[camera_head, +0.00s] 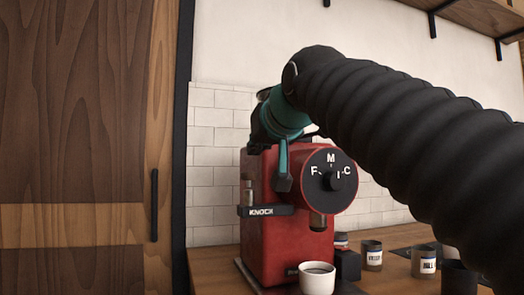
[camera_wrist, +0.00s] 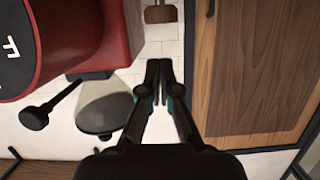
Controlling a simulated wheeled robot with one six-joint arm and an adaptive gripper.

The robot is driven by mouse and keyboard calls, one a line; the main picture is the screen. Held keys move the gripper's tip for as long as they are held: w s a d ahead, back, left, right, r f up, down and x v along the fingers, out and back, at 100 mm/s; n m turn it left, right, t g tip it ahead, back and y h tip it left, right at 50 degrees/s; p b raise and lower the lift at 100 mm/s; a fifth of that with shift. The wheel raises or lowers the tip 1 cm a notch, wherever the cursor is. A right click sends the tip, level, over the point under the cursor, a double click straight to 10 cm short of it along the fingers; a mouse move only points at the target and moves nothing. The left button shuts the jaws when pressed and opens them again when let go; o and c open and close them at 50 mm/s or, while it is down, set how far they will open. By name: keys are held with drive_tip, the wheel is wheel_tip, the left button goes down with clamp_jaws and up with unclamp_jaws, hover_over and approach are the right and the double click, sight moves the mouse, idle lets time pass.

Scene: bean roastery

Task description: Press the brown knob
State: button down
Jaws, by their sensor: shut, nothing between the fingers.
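The red machine (camera_head: 285,215) stands on the wooden counter, with a round black dial (camera_head: 329,181) marked with white letters on its front. In the wrist view, part of the red machine (camera_wrist: 112,35) fills the upper left. A small brown knob-like piece (camera_wrist: 160,14) shows at that view's top edge, partly cut off, beyond my fingertips and apart from them. A small brownish part at the machine's left side in the head view may be the same piece. My gripper (camera_wrist: 159,67) is shut and empty; in the head view my arm hides much of it above the machine.
A white cup (camera_head: 317,278) stands in front of the machine. Several dark labelled canisters (camera_head: 372,256) stand to its right on the counter (camera_head: 215,284). A tall wooden door (camera_head: 75,120) is at the left. A black lever (camera_wrist: 38,115) shows beside the machine in the wrist view.

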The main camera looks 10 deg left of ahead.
drive_tip(key=v, duration=0.8)
drive_tip(key=shift+s, duration=0.15)
idle(0.5)
